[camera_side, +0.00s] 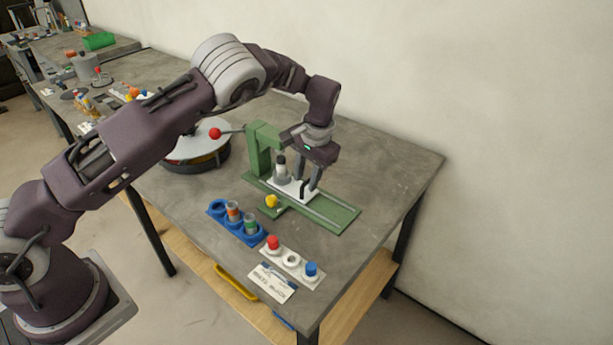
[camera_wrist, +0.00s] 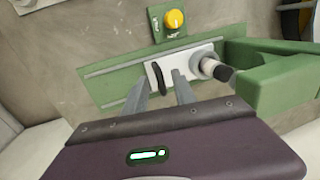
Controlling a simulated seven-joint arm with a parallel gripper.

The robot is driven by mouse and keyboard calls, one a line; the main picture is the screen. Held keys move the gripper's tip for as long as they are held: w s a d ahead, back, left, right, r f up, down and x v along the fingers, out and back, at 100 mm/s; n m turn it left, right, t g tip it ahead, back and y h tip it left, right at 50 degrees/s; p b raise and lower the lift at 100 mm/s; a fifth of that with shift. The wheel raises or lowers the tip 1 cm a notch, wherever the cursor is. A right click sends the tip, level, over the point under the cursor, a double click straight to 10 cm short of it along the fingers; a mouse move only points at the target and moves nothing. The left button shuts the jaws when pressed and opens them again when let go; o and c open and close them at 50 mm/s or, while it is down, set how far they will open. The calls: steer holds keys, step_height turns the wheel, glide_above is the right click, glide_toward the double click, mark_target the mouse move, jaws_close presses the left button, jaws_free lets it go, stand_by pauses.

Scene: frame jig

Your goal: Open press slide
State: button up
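The green press (camera_side: 262,150) stands on the grey table, with a railed base (camera_side: 335,213) running toward the right. Its white slide plate (camera_side: 291,187) sits on the rails, partly under the press arm, and also shows in the wrist view (camera_wrist: 184,67). A grey cylinder with a black top (camera_side: 281,172) stands on the plate. A black handle (camera_wrist: 163,78) is upright on the plate's end away from the press. My gripper (camera_side: 307,188) is open above the plate. In the wrist view its fingers (camera_wrist: 159,82) appear on either side of the handle; contact cannot be told.
A yellow knob (camera_side: 271,201) projects at the base's front. The rails right of the plate are clear.

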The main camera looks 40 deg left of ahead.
jaws_close()
stand_by(1.3)
